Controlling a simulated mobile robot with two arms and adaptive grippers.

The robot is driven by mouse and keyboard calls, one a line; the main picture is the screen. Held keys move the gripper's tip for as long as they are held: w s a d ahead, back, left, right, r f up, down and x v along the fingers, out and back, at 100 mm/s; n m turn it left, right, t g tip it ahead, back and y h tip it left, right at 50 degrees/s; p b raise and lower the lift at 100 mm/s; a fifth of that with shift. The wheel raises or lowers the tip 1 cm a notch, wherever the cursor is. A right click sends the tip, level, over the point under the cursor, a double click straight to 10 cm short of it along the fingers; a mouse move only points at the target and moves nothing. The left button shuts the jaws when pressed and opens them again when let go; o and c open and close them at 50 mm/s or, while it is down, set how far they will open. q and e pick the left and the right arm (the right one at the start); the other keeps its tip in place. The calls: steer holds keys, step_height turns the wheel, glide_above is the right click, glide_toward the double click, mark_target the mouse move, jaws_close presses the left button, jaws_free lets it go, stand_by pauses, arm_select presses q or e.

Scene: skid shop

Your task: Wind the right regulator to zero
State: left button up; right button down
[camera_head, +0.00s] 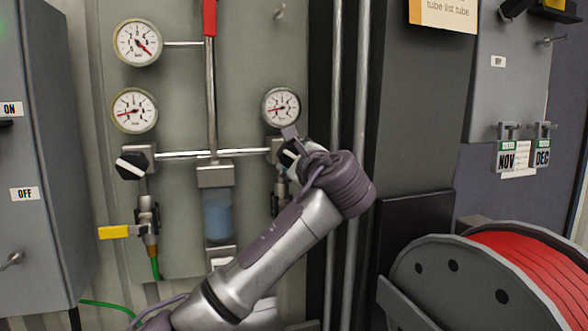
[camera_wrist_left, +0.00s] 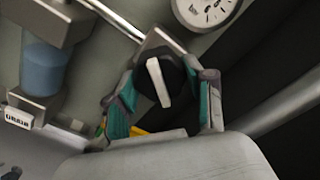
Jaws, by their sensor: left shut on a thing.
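The right regulator has a round gauge (camera_head: 281,107) above it, with its red needle low on the left side of the dial. In the head view my left gripper (camera_head: 290,152) is at the regulator's knob and mostly covers it. In the left wrist view the black knob (camera_wrist_left: 172,92) with a white bar (camera_wrist_left: 158,82) sits between the two teal-padded fingers of my left gripper (camera_wrist_left: 163,100), which is shut on it. The white bar stands nearly upright there, slightly tilted. My right gripper is not in view.
The left regulator knob (camera_head: 132,166) and its gauge (camera_head: 135,111) are on the same panel, with another gauge (camera_head: 138,42) above. A yellow valve handle (camera_head: 113,232) is below. A red hose reel (camera_head: 520,260) stands at the lower right.

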arm_select(q)
steer(key=n+b, duration=0.1)
steer(key=n, duration=0.2)
steer(key=shift+f+n+b, duration=0.15)
steer(key=shift+n+b, duration=0.15)
steer(key=shift+b, duration=0.1)
steer(key=shift+n+b, duration=0.6)
steer(key=shift+n, duration=0.9)
steer(key=o, duration=1.2)
steer(key=v, duration=1.2)
